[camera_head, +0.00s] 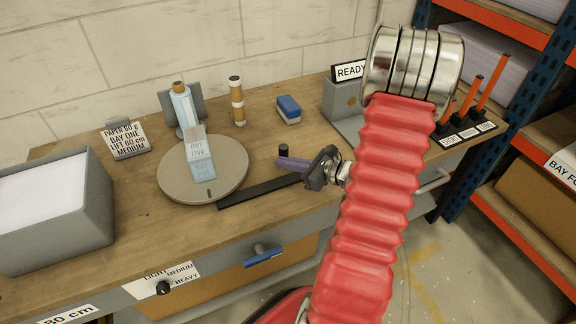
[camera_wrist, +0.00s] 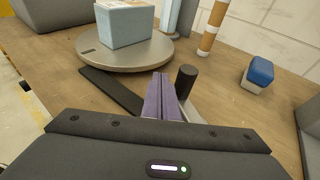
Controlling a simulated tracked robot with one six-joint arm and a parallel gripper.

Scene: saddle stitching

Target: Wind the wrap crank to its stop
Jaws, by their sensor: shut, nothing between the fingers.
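The likely wrap crank shows as an upright black knob (camera_head: 283,150) on the bench, right of the round grey turntable (camera_head: 172,190). In the wrist view the knob (camera_wrist: 187,80) stands on a grey arm (camera_wrist: 195,112), partly hidden by my gripper. A flat black bar (camera_head: 245,195) runs from the turntable's front towards my gripper. A light blue block (camera_head: 200,167) with a label sits on the turntable. My gripper (camera_head: 280,163) is shut and empty, its purple fingers (camera_wrist: 160,98) just beside the knob. I cannot tell whether they touch it.
A blue-and-white block (camera_head: 288,110), a banded roll (camera_head: 237,103) and a light blue bottle-shaped item (camera_head: 184,107) stand behind. A grey box with a READY sign (camera_head: 350,71) is at right. A grey paper tray (camera_head: 70,235) is at left. A blue handle (camera_head: 263,255) sticks out in front.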

